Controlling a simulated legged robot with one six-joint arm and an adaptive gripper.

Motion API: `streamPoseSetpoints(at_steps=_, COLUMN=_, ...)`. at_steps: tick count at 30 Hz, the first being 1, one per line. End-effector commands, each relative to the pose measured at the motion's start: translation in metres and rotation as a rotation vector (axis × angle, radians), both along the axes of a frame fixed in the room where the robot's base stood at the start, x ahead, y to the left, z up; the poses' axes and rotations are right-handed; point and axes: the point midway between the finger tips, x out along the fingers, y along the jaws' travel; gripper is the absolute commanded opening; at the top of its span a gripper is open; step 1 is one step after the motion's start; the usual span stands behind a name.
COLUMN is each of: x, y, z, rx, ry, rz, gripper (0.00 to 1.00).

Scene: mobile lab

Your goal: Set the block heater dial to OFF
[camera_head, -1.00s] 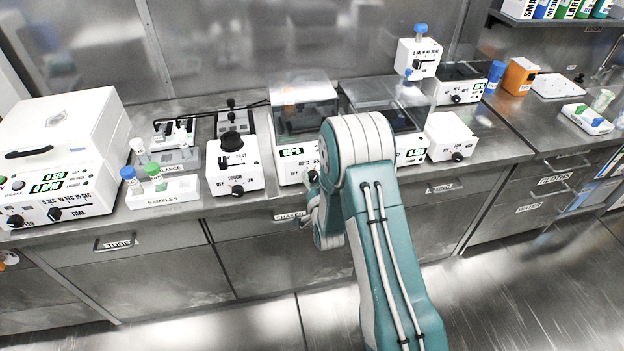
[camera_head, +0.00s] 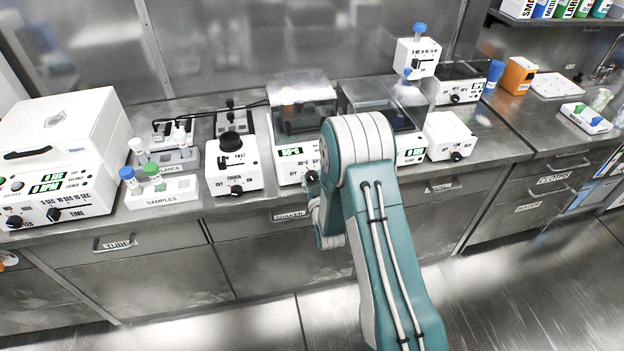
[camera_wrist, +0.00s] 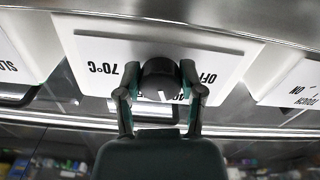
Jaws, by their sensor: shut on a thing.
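The block heater (camera_head: 290,165) is the white unit with a clear lid and a green-lit display, left of my arm in the head view. In the wrist view its white front panel (camera_wrist: 100,45) appears upside down, with 70°C left of the dial and OFF to the right. The black dial (camera_wrist: 160,72) has a white mark pointing down in the picture, toward a partly hidden number, not toward OFF. My gripper (camera_wrist: 160,85) is shut on the dial, one finger on each side. In the head view my arm hides most of the gripper.
A white unit with a black top and touch/on dial (camera_head: 232,165) stands left of the heater. A sample rack (camera_head: 165,192) with tubes is further left. Another clear-lidded unit (camera_head: 410,150) stands right, partly behind my arm. Drawers lie below the counter edge.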

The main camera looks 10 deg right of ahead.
Motion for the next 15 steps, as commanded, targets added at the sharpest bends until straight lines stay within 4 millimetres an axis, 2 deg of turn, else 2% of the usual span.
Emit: streamPoseSetpoints(at_steps=15, x=0.0013, y=0.0001, z=0.0015, rx=-0.491, ry=-0.003, rz=0.003, gripper=0.03)
